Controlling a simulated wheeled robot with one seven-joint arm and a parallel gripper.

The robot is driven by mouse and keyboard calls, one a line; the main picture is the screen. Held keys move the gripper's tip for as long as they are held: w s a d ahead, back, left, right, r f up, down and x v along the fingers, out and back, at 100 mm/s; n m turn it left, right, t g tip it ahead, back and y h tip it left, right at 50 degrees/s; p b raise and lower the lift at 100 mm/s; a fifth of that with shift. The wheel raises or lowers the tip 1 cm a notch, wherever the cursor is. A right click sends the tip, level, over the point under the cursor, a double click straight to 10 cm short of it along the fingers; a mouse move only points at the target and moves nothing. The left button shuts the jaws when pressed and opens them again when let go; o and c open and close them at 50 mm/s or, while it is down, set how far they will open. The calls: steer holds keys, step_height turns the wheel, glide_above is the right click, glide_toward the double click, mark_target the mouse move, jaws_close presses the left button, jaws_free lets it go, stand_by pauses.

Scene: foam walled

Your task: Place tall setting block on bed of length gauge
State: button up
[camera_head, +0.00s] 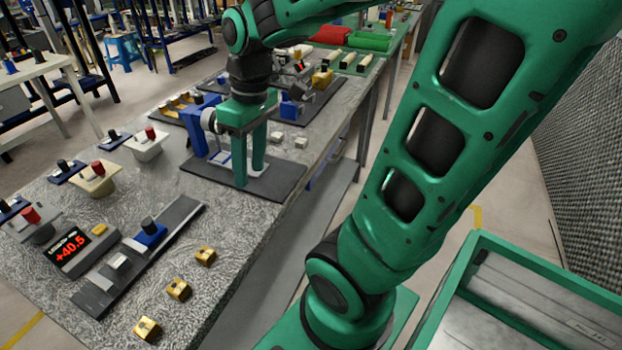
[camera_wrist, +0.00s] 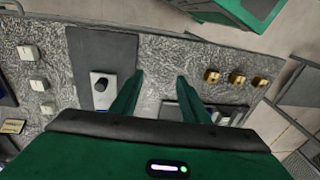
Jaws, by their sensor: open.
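The length gauge is on the bench at the left of the head view, with a red +40.5 readout (camera_head: 71,250). Its long grey bed (camera_head: 178,217) carries a blue carriage (camera_head: 150,236) with a black knob and a small pale block (camera_head: 118,262). Several small pale blocks (camera_head: 300,143) lie beyond a dark plate (camera_head: 275,180); they also show in the wrist view (camera_wrist: 38,83). Which block is the tall setting block, I cannot tell. My gripper (camera_head: 250,172) points down over the dark plate, open, with nothing seen between its fingers in the wrist view (camera_wrist: 160,92).
A blue stand (camera_head: 198,128) rises close beside my gripper. Three brass blocks (camera_head: 178,289) with dark holes lie along the bench's front edge. Knobbed fixtures (camera_head: 93,178) stand at the bench's left side. Speckled bench top (camera_head: 225,220) is bare between the bed and dark plate.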

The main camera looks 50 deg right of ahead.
steer(key=s+d+f+m, duration=0.1)
steer(key=s+d+m, duration=0.2)
steer(key=s+m, duration=0.2)
steer(key=s+d+f+m+h, duration=0.1)
steer(key=s+d+m, duration=0.3)
steer(key=s, duration=0.3)
steer(key=shift+d+f+m+g, duration=0.25)
steer(key=shift+f+m+g, duration=0.05)
steer(key=shift+m+g, duration=0.1)
